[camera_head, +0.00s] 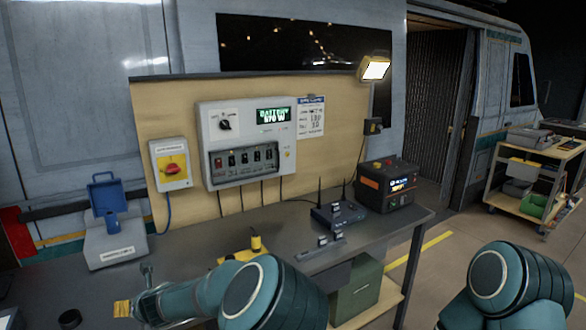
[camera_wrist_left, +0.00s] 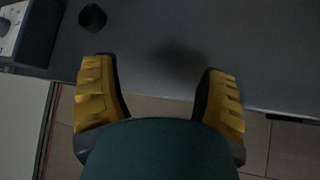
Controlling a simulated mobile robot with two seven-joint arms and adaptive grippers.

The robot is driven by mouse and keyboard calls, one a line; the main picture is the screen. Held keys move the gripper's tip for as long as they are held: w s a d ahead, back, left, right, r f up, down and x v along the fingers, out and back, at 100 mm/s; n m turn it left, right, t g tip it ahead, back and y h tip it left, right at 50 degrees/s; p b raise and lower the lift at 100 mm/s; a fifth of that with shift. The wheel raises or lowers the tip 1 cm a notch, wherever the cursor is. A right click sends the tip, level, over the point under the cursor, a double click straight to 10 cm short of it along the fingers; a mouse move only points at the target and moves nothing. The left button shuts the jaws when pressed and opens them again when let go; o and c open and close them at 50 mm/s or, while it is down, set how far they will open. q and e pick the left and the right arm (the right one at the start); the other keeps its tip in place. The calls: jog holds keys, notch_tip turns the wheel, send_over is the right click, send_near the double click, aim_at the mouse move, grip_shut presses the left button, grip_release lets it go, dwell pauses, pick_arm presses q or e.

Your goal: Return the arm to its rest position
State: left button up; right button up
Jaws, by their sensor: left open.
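My left arm comes in at the bottom of the head view and its gripper (camera_head: 123,308) hangs at the near left part of the workbench (camera_head: 290,235). Only a yellow fingertip of it shows clearly there. In the left wrist view the left gripper (camera_wrist_left: 157,78) is open, its two yellow fingers wide apart with nothing between them. It points at bare dark bench top near the bench's edge. My right arm (camera_head: 510,285) shows at the lower right of the head view; its gripper is out of frame.
A black round object (camera_head: 70,319) lies near the left gripper; it also shows in the wrist view (camera_wrist_left: 92,17). A grey case (camera_head: 115,245), a yellow item (camera_head: 257,242), a router (camera_head: 338,214) and a power unit (camera_head: 387,185) stand on the bench. A control panel (camera_head: 245,145) is behind.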

pick_arm(q)
jog(key=s+d+f+m+g+h, duration=0.2)
jog(key=s+d+f+m+g, duration=0.1)
jog(key=s+f+m, duration=0.7)
jog(key=s+d+f+m+g+h, duration=0.2)
jog(key=s+d+f+m+g, duration=0.2)
jog(key=s+f+m, duration=0.65)
jog(key=s+d+m+t+h, duration=0.2)
jog(key=d+m+h, duration=0.6)
jog(key=d+m, duration=1.1)
jog(key=shift+s+d+r, duration=0.2)
jog(key=shift+s+d, duration=0.15)
jog(key=shift+d, duration=0.35)
